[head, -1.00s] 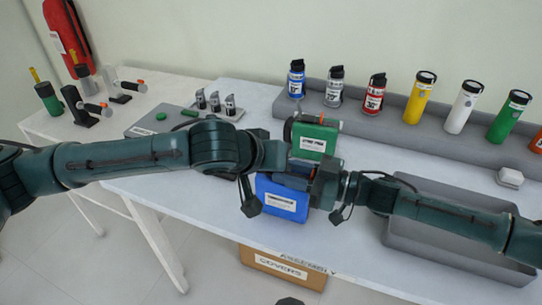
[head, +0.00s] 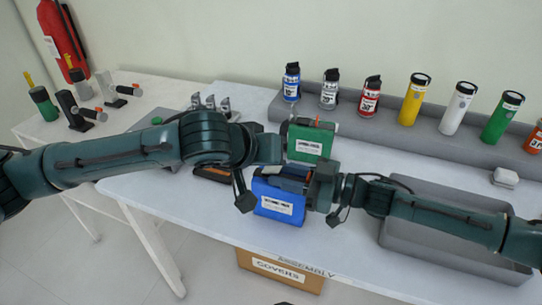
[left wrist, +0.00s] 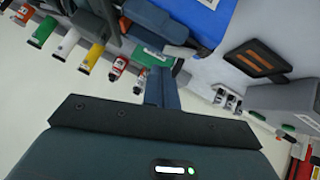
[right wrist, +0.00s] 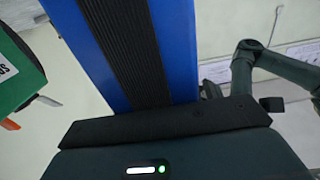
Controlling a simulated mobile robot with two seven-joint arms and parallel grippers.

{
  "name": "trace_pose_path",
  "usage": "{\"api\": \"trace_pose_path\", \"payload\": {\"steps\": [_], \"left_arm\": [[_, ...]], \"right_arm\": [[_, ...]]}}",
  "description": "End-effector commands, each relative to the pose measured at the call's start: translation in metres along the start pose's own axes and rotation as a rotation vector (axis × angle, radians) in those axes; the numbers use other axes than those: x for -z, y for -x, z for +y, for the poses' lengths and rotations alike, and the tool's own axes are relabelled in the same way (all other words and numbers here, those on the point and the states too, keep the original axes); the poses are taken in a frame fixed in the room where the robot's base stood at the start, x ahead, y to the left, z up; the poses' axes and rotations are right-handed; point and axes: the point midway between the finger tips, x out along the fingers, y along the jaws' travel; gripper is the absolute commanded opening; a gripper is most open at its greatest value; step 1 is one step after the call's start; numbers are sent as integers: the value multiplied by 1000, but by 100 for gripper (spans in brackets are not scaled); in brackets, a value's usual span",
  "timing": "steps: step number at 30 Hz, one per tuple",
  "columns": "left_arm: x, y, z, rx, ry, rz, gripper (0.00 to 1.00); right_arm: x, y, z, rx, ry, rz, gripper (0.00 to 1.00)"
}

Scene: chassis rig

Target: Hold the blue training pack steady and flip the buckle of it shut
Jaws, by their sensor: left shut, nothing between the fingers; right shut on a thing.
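The blue training pack (head: 278,204) stands upright near the table's front edge, its white label facing the front. My right gripper (head: 300,181) is shut on the pack at its top right. In the right wrist view the pack's blue face with a black ribbed strip (right wrist: 125,45) fills the middle. My left gripper (head: 272,170) is shut and empty, close to the pack's top. In the left wrist view its closed fingers (left wrist: 160,88) point toward the blue pack (left wrist: 195,12), apart from its blue face. The buckle is hidden or too small to make out.
A green pack (head: 310,143) stands just behind the blue one. An empty grey tray (head: 450,262) lies at the right. A grey rack (head: 345,113) with bottles and canisters runs along the back. A covers box (head: 280,270) sits below the table edge.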

Motion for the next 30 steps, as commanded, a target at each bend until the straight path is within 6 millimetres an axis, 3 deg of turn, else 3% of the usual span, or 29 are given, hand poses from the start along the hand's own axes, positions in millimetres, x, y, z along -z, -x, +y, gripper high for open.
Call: {"api": "trace_pose_path", "payload": {"steps": [7, 18, 24, 30], "left_arm": [[30, 29, 0, 0, 2, 5, 0], [27, 108, 0, 0, -2, 3, 0], [26, 125, 0, 0, -1, 1, 0], [26, 127, 0, 1, 0, 0, 0]], "right_arm": [[0, 0, 0, 0, 0, -1, 0], [0, 0, 0, 0, 0, -1, 0], [0, 0, 0, 0, 0, -1, 0], [0, 0, 0, 0, 0, -1, 0]]}}
